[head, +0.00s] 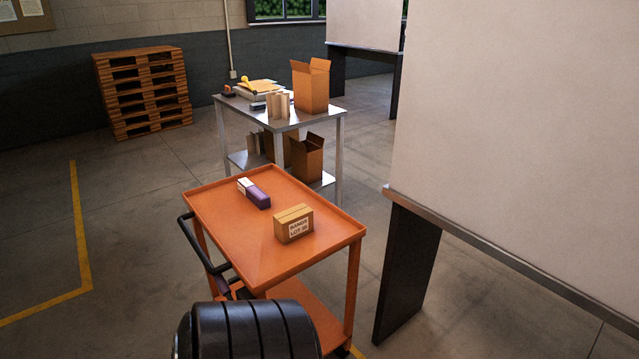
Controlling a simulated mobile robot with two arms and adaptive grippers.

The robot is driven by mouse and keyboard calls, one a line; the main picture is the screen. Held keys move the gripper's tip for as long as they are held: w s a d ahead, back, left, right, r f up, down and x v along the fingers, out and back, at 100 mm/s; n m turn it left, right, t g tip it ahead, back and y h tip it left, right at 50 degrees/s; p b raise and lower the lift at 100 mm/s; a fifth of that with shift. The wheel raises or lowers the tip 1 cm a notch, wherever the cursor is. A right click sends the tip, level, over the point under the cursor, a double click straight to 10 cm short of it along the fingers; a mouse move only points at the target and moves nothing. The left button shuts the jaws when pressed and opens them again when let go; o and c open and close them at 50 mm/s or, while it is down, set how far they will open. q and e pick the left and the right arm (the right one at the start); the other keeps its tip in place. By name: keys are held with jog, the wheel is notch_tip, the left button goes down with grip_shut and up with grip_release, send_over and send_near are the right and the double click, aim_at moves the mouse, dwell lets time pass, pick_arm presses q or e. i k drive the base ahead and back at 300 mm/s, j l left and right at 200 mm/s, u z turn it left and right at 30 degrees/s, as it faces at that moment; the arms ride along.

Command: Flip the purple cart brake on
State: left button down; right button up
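An orange cart (225,235) stands in front of me, its flat top tray tilted across the middle of the head view. A black push handle (200,245) runs along its near left side. I see no purple cart; the purple on it is a small purple and white box. The brake cannot be made out. A black ribbed part of my own arm covers the cart's near lower corner. Small dark parts show just beyond it by the handle; I cannot tell whether they are my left gripper or the cart. My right gripper is not in view.
The purple and white box (259,199) and a labelled cardboard box (293,224) lie on the cart. A grey metal table (255,122) with cartons stands behind. A large pale panel on dark legs (405,265) is close on the right. Floor left of the cart is clear.

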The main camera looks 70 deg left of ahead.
aim_at(224, 289)
jog(key=k+j+z, duration=0.1)
jog(key=j+z, duration=0.15)
jog(key=z, duration=0.2)
jog(key=k+j+z, duration=0.1)
jog(key=z, duration=0.3)
jog(key=k+j+z, duration=0.15)
jog(key=j+z, duration=0.15)
jog(key=z, duration=0.15)
jog(key=k+j+z, duration=0.1)
jog(key=z, duration=0.3)
jog(key=k+j, duration=0.2)
jog(key=k, duration=0.25)
jog(key=k+j, duration=0.15)
jog(key=k, duration=0.3)
jog(key=k+j, duration=0.2)
jog(key=k, duration=0.2)
jog(key=k+j, duration=0.2)
jog(key=k, duration=0.25)
jog(key=k+j, duration=0.2)
jog(key=k, duration=0.25)
